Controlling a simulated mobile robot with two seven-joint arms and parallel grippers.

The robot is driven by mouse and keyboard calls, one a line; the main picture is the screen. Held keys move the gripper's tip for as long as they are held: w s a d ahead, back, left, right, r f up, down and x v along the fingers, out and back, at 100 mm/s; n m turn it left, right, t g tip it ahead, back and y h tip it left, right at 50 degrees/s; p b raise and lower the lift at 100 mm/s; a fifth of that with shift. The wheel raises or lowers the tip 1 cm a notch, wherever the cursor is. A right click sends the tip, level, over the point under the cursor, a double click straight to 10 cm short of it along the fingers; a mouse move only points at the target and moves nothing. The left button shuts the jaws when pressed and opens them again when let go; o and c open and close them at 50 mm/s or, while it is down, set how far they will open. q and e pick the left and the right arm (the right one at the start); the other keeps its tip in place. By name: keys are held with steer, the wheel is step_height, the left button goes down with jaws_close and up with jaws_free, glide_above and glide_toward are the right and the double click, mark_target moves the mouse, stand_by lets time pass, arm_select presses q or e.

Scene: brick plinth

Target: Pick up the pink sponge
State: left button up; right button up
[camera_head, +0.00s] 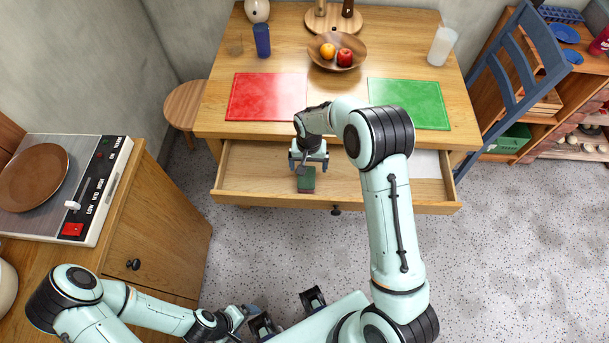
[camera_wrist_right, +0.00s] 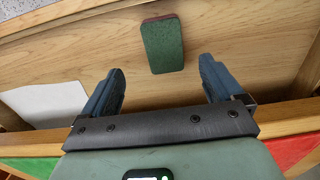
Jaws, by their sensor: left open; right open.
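The sponge (camera_head: 306,180) lies in the open drawer (camera_head: 250,185) of the table. Its top face is green, and a thin dark reddish-pink edge shows along its side. In the right wrist view the sponge (camera_wrist_right: 163,45) lies on the wooden drawer floor, ahead of and between the two fingers. My right gripper (camera_head: 308,163) is over the drawer, just behind the sponge; it is open and empty. The right wrist view shows the same gripper (camera_wrist_right: 161,78) with its fingers apart, not touching the sponge. My left gripper (camera_head: 240,318) is low at the bottom of the head view, away from the table.
A white sheet (camera_wrist_right: 45,103) lies in the drawer. On the table are a red mat (camera_head: 266,97), a green mat (camera_head: 409,104), a fruit bowl (camera_head: 325,62), a blue cup (camera_head: 262,40) and a white cup (camera_head: 442,46). A stool (camera_head: 183,104) and blue chair (camera_head: 520,70) flank it.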

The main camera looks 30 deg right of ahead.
glide_above(307, 177)
steer(key=f, duration=0.4)
steer(key=shift+s+f, duration=0.1)
steer(key=shift+s, duration=0.3)
steer(key=f, duration=0.3)
steer(key=w+f, duration=0.1)
steer(key=f, duration=0.1)
steer(key=shift+f, duration=0.35)
steer(key=c, duration=1.1)
steer(key=shift+r, duration=0.1)
step_height(307, 177, up, 19)
steer(key=a+n, duration=0.2)
steer(key=s+a+f+n, duration=0.1)
steer(key=a+n, duration=0.1)
steer(key=a, duration=0.1)
steer(key=a+n, duration=0.2)
steer(key=a, duration=0.1)
steer(key=shift+s+a+f+p, duration=0.1)
steer(key=shift+s+f+p, duration=0.3)
